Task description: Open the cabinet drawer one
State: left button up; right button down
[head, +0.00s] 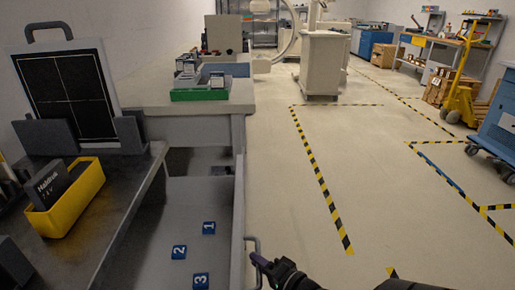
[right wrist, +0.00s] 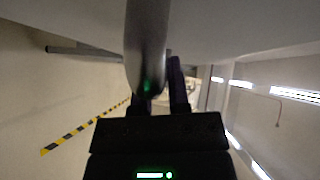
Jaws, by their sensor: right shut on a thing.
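A grey cabinet drawer (head: 238,215) stands pulled out at lower centre-left in the head view, its inside visible from above. Blue tiles numbered 1 (head: 209,228), 2 (head: 178,252) and 3 (head: 201,281) lie on its floor. A bar handle (head: 251,243) sits on the drawer's right-hand front. My right gripper (head: 262,262) is shut on this handle. In the right wrist view, the handle (right wrist: 147,45) runs between the dark fingers, close to the camera. I cannot make out my left gripper.
The cabinet's grey countertop (head: 150,85) holds a green tray (head: 200,94) of small items. A dark table at left bears a yellow bin (head: 65,205) and a black panel (head: 65,88) in a stand. Open floor with striped tape (head: 318,180) lies to the right.

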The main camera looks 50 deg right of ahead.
jog(key=c, duration=0.6)
grip_release()
jog(key=shift+s, duration=0.1)
jog(key=s+p, duration=0.1)
jog(key=s, duration=0.2)
jog(key=s+r+p, duration=0.1)
jog(key=s, duration=0.2)
jog(key=s+p, duration=0.1)
jog(key=s, duration=0.2)
jog(key=shift+s+a+r, duration=0.2)
jog(key=shift+s+a, duration=0.15)
